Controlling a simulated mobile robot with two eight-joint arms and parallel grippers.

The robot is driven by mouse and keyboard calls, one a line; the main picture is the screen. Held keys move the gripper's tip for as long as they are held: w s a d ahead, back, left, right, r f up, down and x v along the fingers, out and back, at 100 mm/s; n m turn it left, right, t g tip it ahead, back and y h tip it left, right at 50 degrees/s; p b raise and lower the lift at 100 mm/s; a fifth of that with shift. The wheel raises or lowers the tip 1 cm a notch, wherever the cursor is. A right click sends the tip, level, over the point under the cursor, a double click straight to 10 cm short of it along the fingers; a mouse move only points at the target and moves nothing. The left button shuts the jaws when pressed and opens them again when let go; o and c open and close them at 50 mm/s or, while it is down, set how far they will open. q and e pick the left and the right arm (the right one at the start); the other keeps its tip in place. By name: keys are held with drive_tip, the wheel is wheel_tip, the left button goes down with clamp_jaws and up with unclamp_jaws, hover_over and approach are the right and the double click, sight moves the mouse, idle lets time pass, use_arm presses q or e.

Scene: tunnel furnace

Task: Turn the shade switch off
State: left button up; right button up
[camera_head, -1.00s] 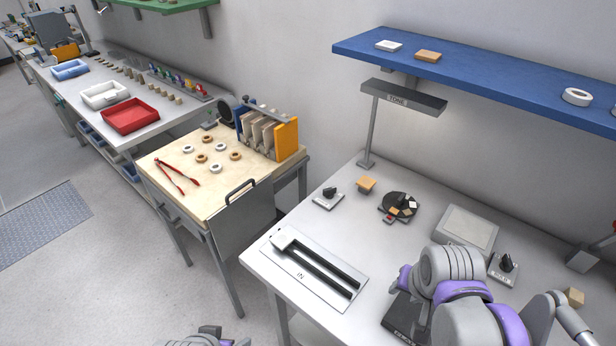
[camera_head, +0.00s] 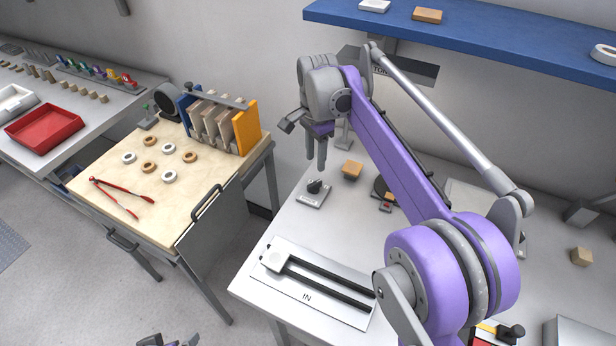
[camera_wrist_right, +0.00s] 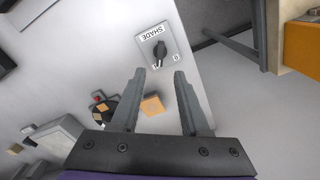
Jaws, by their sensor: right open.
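The shade switch (camera_head: 314,191) is a black rotary knob on a small pale plate at the back left of the white table. The right wrist view shows it (camera_wrist_right: 160,53) with a SHADE label and marks beside the knob; the knob's exact setting is too small to read surely. My right gripper (camera_head: 317,152) is above the switch, pointing down. In the wrist view its two fingers (camera_wrist_right: 160,73) are open and empty, apart from the knob, which appears just beyond the gap between the tips. Part of my left gripper (camera_head: 168,340) shows at the bottom edge; its fingers are unclear.
A wooden block (camera_head: 352,170) stands close to the right of the switch. The slotted IN plate (camera_head: 310,290) lies in front. The wooden bench (camera_head: 110,185) is on the left.

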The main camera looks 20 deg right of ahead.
sight(315, 183)
wheel_tip(315, 183, down, 9)
drive_tip(key=shift+r+b, duration=0.1)
drive_tip(key=shift+b, duration=0.2)
clamp_jaws()
idle(0.3)
